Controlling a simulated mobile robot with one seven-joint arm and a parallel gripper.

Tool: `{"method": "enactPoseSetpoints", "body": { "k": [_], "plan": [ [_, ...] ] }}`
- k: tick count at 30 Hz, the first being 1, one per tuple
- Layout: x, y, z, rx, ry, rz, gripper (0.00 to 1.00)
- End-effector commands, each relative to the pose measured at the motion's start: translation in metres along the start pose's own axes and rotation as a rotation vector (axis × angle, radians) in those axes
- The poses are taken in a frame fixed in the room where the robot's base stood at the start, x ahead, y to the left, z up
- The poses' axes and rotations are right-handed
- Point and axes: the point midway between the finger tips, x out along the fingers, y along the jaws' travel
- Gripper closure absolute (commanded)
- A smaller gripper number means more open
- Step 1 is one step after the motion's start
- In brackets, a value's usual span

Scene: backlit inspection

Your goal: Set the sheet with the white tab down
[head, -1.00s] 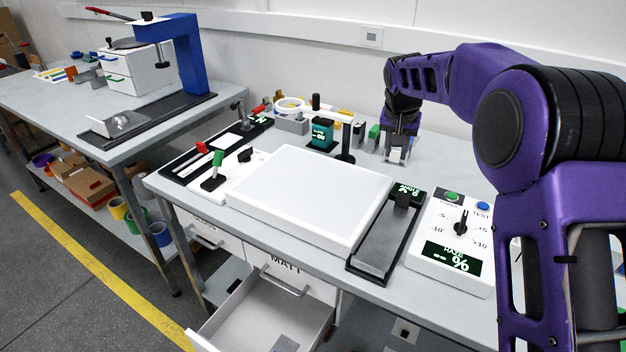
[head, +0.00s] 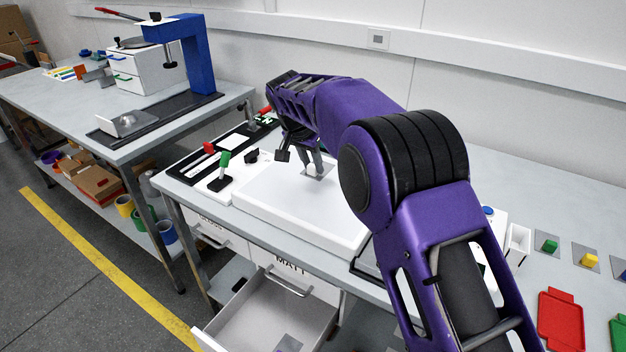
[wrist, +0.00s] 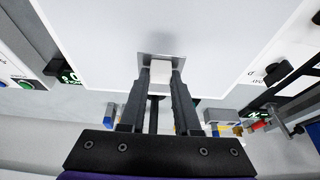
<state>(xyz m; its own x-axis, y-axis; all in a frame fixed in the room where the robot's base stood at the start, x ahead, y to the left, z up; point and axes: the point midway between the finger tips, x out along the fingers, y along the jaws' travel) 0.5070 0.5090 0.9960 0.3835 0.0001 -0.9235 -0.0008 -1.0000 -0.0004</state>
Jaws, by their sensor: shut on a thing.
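My gripper (wrist: 161,72) is shut on the small grey sheet with the white tab (wrist: 145,59). The white tab (wrist: 162,69) sits between the two fingertips in the wrist view. In the head view the sheet (head: 319,171) shows as a small grey square over the back part of the white light panel (head: 270,206). The panel also fills the upper middle of the wrist view (wrist: 210,30). A faint shadow lies on it by the sheet. I cannot tell whether the sheet touches the panel. My arm hides part of the panel's right side in the head view.
A green-handled lever (head: 222,163) stands left of the panel. Sheets with a green tab (head: 549,246) and a yellow tab (head: 589,260) lie at right, near a red tray (head: 561,318). An open drawer (head: 262,310) juts out below. The panel's front is bare.

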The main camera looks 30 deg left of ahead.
Motion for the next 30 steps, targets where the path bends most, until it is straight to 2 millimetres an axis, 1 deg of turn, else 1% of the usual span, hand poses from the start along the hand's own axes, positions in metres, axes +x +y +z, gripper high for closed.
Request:
{"method": "enactPoseSetpoints", "body": {
  "k": [6,9,17,21,22,26,30],
  "plan": [
    [0.032,0.001,0.013,-0.001,-0.003,0.003,1.0],
    [0.042,0.001,0.017,-0.001,-0.002,0.001,1.0],
    [0.043,0.0,0.018,0.0,0.0,0.0,1.0],
    [0.048,0.0,0.019,-0.001,0.0,0.0,1.0],
    [0.046,0.0,0.019,0.0,0.0,0.0,0.64],
    [0.046,0.0,0.019,-0.001,0.0,0.0,0.4],
    [0.046,0.0,0.019,-0.001,0.0,0.0,0.39]
  ]
}}
